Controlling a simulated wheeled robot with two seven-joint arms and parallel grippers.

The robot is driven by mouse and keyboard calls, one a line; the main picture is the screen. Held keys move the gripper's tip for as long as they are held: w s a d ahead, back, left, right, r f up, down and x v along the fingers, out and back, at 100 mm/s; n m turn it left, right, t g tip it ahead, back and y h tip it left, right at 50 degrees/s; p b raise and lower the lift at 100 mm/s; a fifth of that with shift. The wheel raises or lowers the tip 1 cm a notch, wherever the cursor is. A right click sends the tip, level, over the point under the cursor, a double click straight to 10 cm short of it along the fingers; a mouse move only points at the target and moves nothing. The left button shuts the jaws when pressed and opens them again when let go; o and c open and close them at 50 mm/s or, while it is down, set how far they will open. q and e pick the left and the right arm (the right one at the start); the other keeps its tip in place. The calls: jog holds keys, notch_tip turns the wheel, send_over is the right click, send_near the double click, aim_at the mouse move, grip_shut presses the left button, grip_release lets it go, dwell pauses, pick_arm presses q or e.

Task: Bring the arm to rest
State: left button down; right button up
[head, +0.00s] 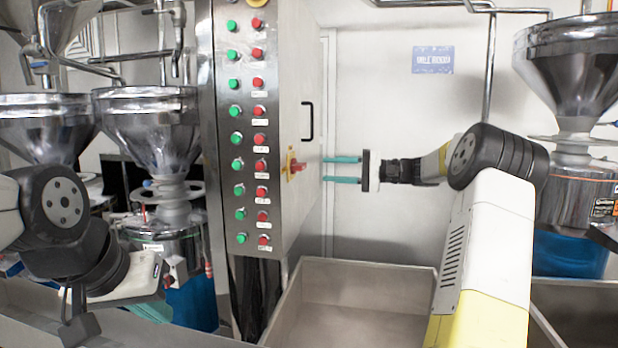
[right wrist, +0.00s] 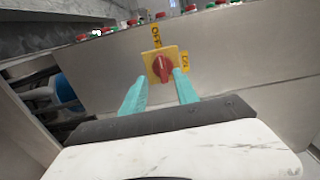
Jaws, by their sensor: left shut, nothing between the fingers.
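My right gripper (head: 326,170) is open, its two teal fingers apart and pointing left at the side of the control cabinet (head: 312,80). A red rotary switch (head: 294,167) on a yellow plate is just beyond the fingertips. In the right wrist view the red switch (right wrist: 162,68) shows beyond the gap between the fingers (right wrist: 160,83), with nothing held. My left gripper (head: 153,312) is low at the left, partly hidden by my arm; a bit of teal finger shows, and it is shut and empty.
The cabinet front carries green (head: 237,138) and red (head: 260,139) buttons. Steel hopper grinders stand at left (head: 150,125) and right (head: 575,60). A grey open bin (head: 340,290) lies below my right arm. Free space lies between the cabinet and the right grinder.

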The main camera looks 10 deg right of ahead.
jog(key=s+a+f+n+g+h, duration=0.1)
jog(key=s+a+f+g+h, duration=0.15)
jog(key=s+a, duration=0.4)
jog(key=s+a+f+n+g+h, duration=0.1)
jog(key=s+a+h, duration=0.3)
jog(key=s+a, duration=0.3)
jog(key=s+d+f+n+t+h, duration=0.1)
jog(key=s+f+h, duration=0.1)
jog(key=s, duration=0.5)
jog(key=s+d+f+n+h, duration=0.1)
jog(key=s+d+f+h, duration=0.1)
jog(key=s, duration=0.6)
jog(key=s+d+f+n+t+h, duration=0.1)
jog(key=s+d+f+h, duration=0.1)
jog(key=s+f, duration=0.3)
jog(key=s+h, duration=0.1)
jog(key=s, duration=0.1)
jog(key=shift+s+d+t+h, duration=0.25)
jog(key=shift+s+t+h, duration=0.1)
jog(key=shift+s, duration=0.05)
